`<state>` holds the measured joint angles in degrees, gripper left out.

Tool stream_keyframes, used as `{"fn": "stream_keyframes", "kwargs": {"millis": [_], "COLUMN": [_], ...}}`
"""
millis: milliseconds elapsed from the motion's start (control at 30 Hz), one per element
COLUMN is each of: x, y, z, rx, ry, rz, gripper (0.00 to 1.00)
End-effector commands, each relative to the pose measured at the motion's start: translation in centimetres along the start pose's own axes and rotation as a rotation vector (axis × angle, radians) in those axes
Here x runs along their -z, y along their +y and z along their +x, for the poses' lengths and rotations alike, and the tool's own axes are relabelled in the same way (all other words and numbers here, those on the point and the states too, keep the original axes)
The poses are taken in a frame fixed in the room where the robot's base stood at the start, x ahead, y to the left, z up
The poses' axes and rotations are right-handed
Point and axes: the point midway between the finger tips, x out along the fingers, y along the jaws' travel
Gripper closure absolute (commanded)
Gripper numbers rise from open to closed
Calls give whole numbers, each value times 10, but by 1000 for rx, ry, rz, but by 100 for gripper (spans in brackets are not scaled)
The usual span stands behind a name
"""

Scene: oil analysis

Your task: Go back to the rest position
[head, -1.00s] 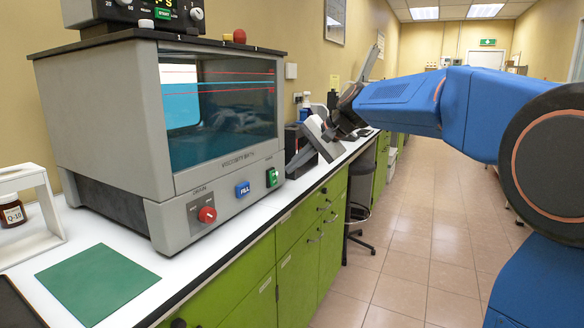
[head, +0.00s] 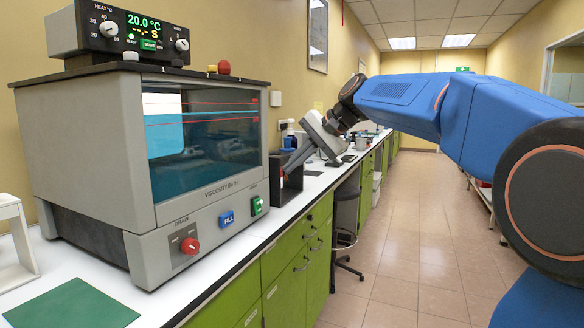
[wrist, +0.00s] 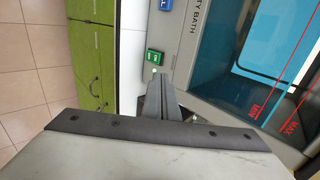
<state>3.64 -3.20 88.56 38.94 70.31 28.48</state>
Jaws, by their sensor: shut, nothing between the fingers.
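My gripper (head: 290,166) shows in the head view at the end of my blue arm, above the white counter just right of the viscosity bath. It points down and to the left. In the wrist view, the two dark grey fingers (wrist: 156,98) lie together with nothing between them. The grey viscosity bath (head: 205,190) stands on the counter, with blue liquid behind its window. In the wrist view the bath front (wrist: 205,45) is beyond the fingers. A dark holder (head: 291,191) stands partly behind the fingertips; whether they touch it cannot be told.
A controller (head: 125,32) reading 20.0 °C sits on the bath, with small red and yellow knobs beside it. A green mat (head: 72,305) and a white stand (head: 18,245) are at left. Green cabinets (head: 285,265) border the open tiled aisle (head: 400,250). A stool (head: 346,220) stands near the cabinets.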

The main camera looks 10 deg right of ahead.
Motion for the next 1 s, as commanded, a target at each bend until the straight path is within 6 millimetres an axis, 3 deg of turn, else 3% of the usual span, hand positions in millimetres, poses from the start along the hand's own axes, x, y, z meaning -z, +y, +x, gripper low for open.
{"fn": "stream_keyframes", "kwargs": {"millis": [167,267,367,667,1000], "x": [-3,-15,-34,-100,-171], "y": [4,19,46,157,293], "z": [0,-3,-6,-14,-16], "rx": [-6,-28,-70,-230,-414], "ry": [3,16,35,95,128], "rz": [-6,-30,-74,-253,-482], "gripper": [100,100,100,100,100]}}
